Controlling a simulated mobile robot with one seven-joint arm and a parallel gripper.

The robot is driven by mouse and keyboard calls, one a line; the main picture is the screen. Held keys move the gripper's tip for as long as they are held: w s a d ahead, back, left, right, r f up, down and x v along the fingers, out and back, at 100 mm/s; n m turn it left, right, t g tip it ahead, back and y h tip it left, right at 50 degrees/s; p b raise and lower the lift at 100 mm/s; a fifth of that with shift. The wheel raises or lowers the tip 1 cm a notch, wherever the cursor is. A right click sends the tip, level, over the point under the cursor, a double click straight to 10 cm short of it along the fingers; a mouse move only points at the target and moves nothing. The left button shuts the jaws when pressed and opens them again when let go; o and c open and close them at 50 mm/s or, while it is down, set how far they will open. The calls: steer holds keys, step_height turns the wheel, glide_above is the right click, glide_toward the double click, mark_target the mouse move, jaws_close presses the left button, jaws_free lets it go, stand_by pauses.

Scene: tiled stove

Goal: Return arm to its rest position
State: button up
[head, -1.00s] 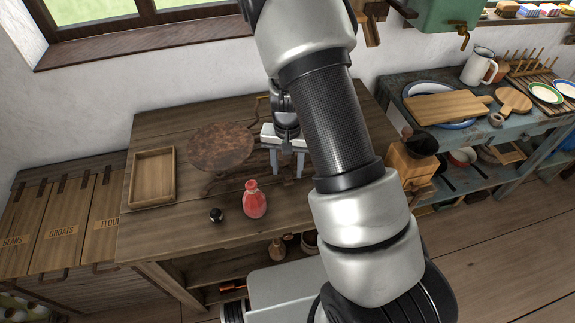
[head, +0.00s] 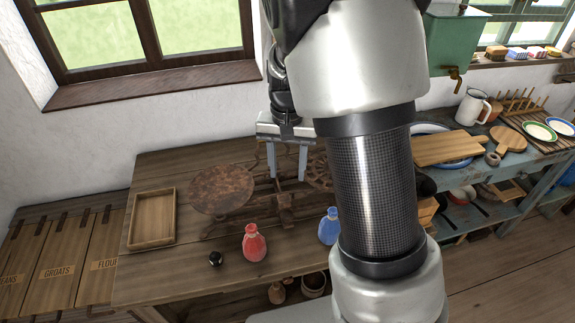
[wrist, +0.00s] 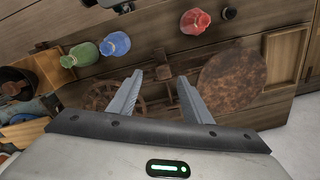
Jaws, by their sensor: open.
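My gripper (head: 288,160) is open and empty, raised above the wooden table (head: 205,268), with its fingers pointing down. In the head view it hangs in front of an old rusty scale with a round plate (head: 221,189). My arm crosses the right of the head view and hides part of the table. In the wrist view the open fingers (wrist: 160,88) have nothing between them, and the scale's round plate (wrist: 232,84) lies to their right.
A red bottle (head: 254,243), a blue bottle (head: 329,227) and a small black object (head: 215,258) stand on the table, with a wooden tray (head: 152,218) at left. A green bottle (wrist: 82,55) shows in the wrist view. A side table (head: 535,180) holds dishes. A window is behind.

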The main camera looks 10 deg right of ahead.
steer(key=shift+r, duration=0.3)
